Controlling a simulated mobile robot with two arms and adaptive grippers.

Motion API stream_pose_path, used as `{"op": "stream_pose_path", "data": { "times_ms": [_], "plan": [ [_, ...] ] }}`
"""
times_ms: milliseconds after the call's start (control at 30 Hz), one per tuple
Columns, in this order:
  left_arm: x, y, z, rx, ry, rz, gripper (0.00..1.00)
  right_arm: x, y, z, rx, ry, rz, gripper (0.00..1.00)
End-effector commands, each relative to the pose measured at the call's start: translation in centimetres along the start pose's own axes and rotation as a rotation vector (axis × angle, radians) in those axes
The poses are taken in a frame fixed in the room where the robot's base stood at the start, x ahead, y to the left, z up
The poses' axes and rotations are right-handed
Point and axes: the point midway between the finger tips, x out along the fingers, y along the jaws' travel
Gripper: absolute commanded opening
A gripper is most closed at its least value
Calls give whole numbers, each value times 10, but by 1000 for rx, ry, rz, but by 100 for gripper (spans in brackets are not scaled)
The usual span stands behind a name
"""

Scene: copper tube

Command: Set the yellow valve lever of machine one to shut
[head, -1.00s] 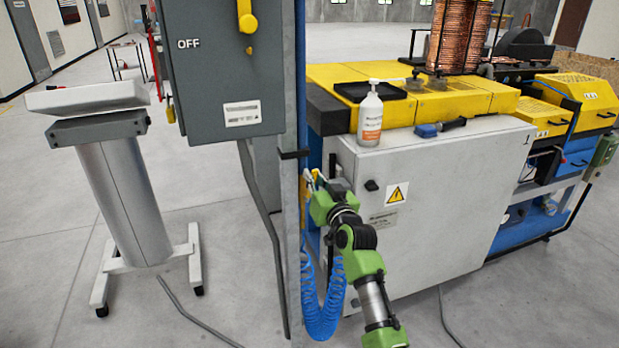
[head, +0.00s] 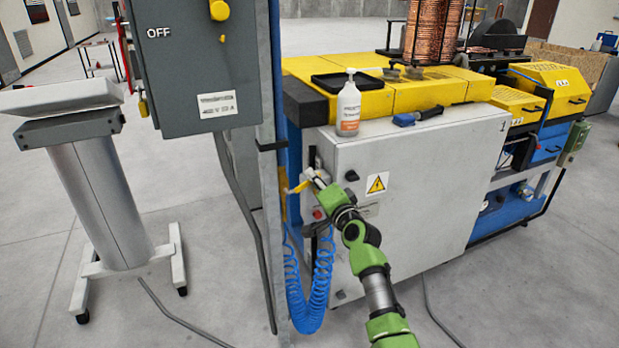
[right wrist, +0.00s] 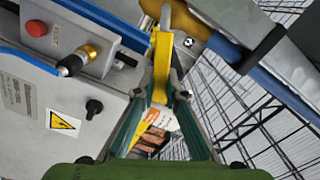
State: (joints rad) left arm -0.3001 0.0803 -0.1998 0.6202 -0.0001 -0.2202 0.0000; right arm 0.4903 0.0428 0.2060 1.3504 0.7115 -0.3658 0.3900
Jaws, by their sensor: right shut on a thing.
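The yellow valve lever (head: 297,187) shows small in the head view, at the upper left of the white cabinet front, just right of the grey post. It slants down to the left there. In the right wrist view the lever (right wrist: 160,66) runs between my fingertips from a silver valve body (right wrist: 151,9). My right gripper (head: 309,181) is closed on the lever; its fingers (right wrist: 163,88) touch both sides of it in the wrist view. My left gripper is in neither view.
The grey post (head: 268,110) stands close left of the lever, with a blue coiled hose (head: 318,290) hanging below. A red button (right wrist: 37,28), a brass-and-black fitting (right wrist: 75,61) and a black knob (right wrist: 94,107) are near the gripper. Open floor lies in front.

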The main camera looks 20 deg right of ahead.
Motion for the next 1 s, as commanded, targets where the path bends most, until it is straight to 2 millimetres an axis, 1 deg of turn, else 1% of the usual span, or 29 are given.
{"op": "stream_pose_path", "data": {
  "times_ms": [33,200,500,733,1000],
  "plan": [
    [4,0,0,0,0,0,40,0,7,0,44,1,2,0],
    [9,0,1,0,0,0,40,0,18,2,188,1,2,0],
    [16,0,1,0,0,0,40,0,32,6,371,1,1,0],
    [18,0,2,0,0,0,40,0,36,8,440,0,1,0],
    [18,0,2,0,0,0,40,0,38,9,461,0,2,0]
  ]
}}
